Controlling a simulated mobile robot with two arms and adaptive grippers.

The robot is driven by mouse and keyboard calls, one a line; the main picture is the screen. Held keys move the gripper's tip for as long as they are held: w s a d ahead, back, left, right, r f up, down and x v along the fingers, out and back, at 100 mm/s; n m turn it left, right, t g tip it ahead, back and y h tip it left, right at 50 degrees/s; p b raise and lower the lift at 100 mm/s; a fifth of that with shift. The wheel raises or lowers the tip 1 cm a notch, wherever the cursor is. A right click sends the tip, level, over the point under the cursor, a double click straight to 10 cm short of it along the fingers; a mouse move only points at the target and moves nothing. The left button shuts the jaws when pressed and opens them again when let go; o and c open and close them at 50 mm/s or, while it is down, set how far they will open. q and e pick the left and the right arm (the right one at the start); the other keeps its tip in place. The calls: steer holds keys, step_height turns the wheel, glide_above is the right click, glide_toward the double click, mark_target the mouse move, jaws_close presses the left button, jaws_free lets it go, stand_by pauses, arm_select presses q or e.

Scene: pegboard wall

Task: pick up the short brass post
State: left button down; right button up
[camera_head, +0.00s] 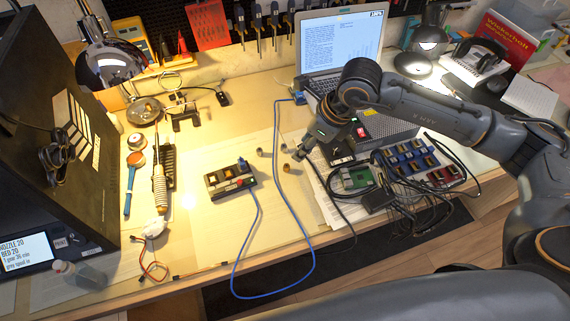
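Several small upright cylinders stand close together on the bench in the head view. A brownish, brass-coloured short post (287,167) is nearest me, and two greyer small posts (260,152) stand behind it, one to the left and one (284,147) almost straight behind. My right gripper (301,155) comes in from the right, pointing down, just right of these posts. It looks apart from the brass-coloured post, though the gap is hard to judge. Its fingers are too small and dark to tell whether they are open. My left gripper is not in view.
A control box (231,180) with a blue cable (279,200) lies left and front of the posts. A green circuit board (352,179), a laptop (340,48) and dark wires crowd the right. A soldering iron (160,187) lies left. Bare bench lies left of the posts.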

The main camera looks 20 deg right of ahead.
steer(key=b, duration=0.2)
glide_above(287, 165)
steer(key=s+d, duration=0.2)
step_height(287, 165, down, 5)
steer(key=shift+s+a+r, duration=0.1)
steer(key=shift+f, duration=0.25)
steer(key=shift+w+a+f, duration=0.1)
steer(key=shift+w, duration=0.1)
steer(key=shift+w+a+f+b, duration=0.15)
steer(key=shift+f+b, duration=0.3)
steer(key=shift+f, duration=0.2)
steer(key=b+x, duration=0.1)
steer(key=x, duration=0.2)
steer(key=shift+w+a+f+b, duration=0.1)
steer(key=shift+w+f+b, duration=0.05)
steer(key=shift+f+b, duration=0.2)
steer(key=shift+r, duration=0.1)
steer(key=shift+c, duration=0.6)
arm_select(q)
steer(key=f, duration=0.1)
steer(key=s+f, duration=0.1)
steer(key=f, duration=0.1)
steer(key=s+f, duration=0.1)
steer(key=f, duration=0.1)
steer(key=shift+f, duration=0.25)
arm_select(e)
jaws_close()
